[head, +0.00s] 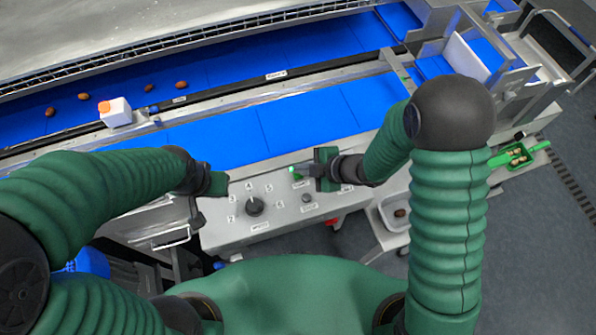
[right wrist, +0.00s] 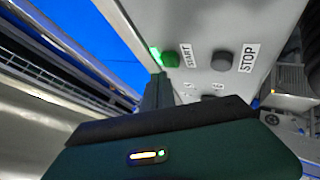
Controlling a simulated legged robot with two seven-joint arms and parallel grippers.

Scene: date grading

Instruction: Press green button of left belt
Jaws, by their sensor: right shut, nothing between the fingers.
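The green button (head: 296,174) sits on the grey control panel (head: 275,222) in front of the near blue belt. In the right wrist view the green button (right wrist: 167,58) has the word START beside it, and a dark button (right wrist: 221,61) has STOP beside it. My right gripper (head: 313,171) is shut and empty, right beside the green button. Its finger (right wrist: 157,90) shows close to the button's lower left; I cannot tell whether they touch. My left gripper (head: 214,183) is by the panel's left end, and its jaws cannot be made out.
The panel also has a black dial (head: 255,207) with numbers around it. Several brown dates lie on the far blue belt (head: 230,68), near a white box (head: 116,113) with an orange top. The near belt (head: 220,140) is bare. A green tray (head: 497,161) stands at right.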

